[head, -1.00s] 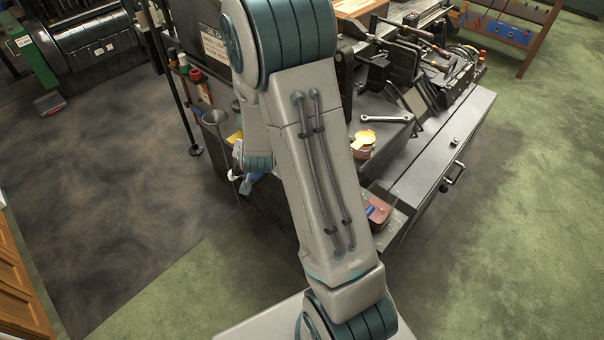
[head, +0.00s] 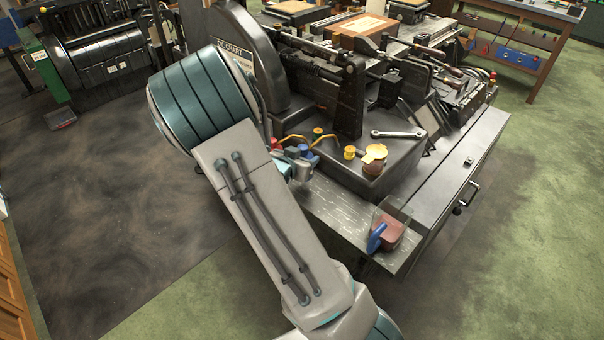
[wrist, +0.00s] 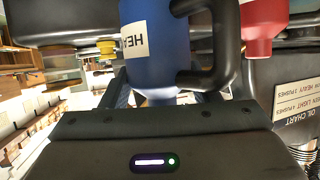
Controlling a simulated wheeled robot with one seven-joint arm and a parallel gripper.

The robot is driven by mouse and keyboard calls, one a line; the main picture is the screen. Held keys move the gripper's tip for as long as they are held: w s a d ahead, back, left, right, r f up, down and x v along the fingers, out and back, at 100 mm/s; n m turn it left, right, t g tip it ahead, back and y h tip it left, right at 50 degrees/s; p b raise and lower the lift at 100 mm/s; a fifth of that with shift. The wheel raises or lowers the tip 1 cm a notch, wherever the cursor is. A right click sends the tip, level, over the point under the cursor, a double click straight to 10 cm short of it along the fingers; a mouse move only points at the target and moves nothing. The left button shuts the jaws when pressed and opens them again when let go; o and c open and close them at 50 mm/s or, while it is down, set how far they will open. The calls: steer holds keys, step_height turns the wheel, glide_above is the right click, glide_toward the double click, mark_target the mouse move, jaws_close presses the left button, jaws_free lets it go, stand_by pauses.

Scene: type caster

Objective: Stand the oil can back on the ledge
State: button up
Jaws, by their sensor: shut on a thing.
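The oil can (wrist: 155,55) is blue with a white label and a black handle. In the wrist view it fills the space just beyond the palm of my gripper (wrist: 165,98), which is shut on it. In the head view my gripper (head: 297,167) is beside the machine, and a bit of the blue can (head: 309,156) shows there; most of it is hidden by my arm. The grey ledge (head: 335,213) runs along the machine's near side, below and right of my gripper. I cannot tell whether the can touches it.
A red container (wrist: 263,25) is close to the can's handle. A reddish block (head: 388,231) and a blue item (head: 376,238) are at the ledge's right end. Yellow-capped fittings (head: 349,152), a brass-lidded cup (head: 374,158) and a wrench (head: 398,133) are above. The ledge's middle looks clear.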

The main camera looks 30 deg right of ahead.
steer(key=shift+f, duration=2.3)
steer(key=shift+f+b, duration=0.25)
steer(key=shift+b, duration=0.1)
steer(key=o, duration=1.1)
steer(key=shift+r, duration=0.1)
steer(key=shift+r, duration=0.1)
